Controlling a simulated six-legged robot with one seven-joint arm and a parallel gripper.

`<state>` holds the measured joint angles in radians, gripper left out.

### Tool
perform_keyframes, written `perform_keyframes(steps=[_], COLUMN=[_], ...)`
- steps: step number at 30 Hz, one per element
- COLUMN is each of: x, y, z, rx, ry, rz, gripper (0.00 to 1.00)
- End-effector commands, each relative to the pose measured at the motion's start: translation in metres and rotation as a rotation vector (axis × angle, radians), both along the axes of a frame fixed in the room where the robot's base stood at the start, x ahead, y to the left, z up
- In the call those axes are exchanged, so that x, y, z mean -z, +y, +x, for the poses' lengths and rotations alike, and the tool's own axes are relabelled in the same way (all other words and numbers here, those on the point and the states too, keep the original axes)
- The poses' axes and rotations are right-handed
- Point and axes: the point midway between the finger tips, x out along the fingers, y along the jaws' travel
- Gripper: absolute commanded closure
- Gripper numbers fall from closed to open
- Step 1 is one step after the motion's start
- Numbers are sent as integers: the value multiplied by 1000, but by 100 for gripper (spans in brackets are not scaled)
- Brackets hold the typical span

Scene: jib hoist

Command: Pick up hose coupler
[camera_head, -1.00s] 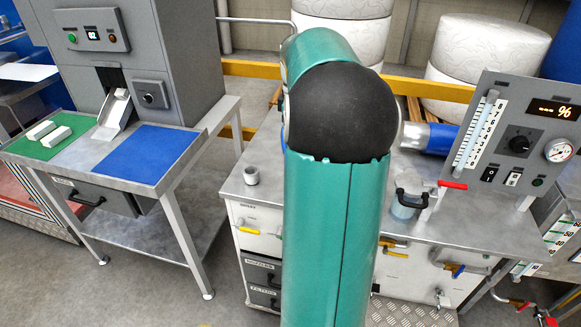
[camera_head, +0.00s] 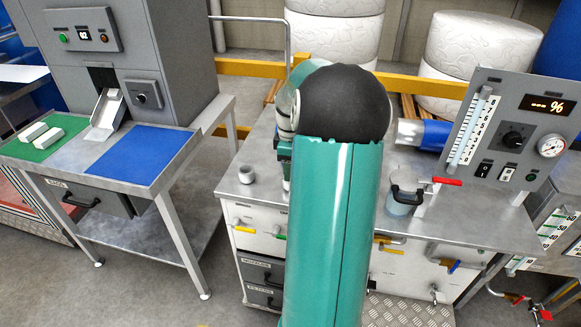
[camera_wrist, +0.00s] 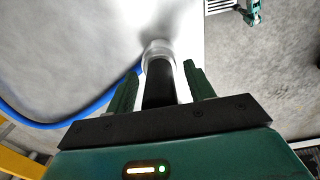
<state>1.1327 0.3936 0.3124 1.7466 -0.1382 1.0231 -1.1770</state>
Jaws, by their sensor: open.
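In the wrist view my gripper (camera_wrist: 161,68) is open, with one green finger on each side of a cylinder with a dark body and a pale metal collar (camera_wrist: 158,55). This looks like the hose coupler, but I cannot be sure. I cannot tell whether the fingers touch it. In the head view my own arm hides most of the gripper; only a bit of the wrist shows at the arm's left side. A short grey cylinder (camera_head: 247,174) stands upright on the metal bench (camera_head: 235,194), left of my arm. I cannot tell whether it is the coupler.
A gauge panel (camera_head: 512,130), a blue-and-silver cylinder (camera_head: 424,134) and a clear jug (camera_head: 404,199) with a dark handle are right of my arm. A separate table with a blue mat (camera_head: 141,155) stands left, beyond a floor gap. A yellow rail (camera_head: 240,67) runs behind.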

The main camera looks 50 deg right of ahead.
Motion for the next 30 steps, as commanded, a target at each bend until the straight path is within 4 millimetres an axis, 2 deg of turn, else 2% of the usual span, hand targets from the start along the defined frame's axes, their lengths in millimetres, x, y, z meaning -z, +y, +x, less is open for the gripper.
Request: perform_keyframes(steps=[4, 9, 12, 23, 30], x=[0, 0, -1, -6, -34], y=[0, 0, 0, 0, 0], z=[0, 0, 0, 1, 1], rx=[0, 0, 0, 0, 0], ry=[0, 0, 0, -1, -3], rz=[0, 0, -1, -3, -4], gripper=[49, 82, 99, 99, 99])
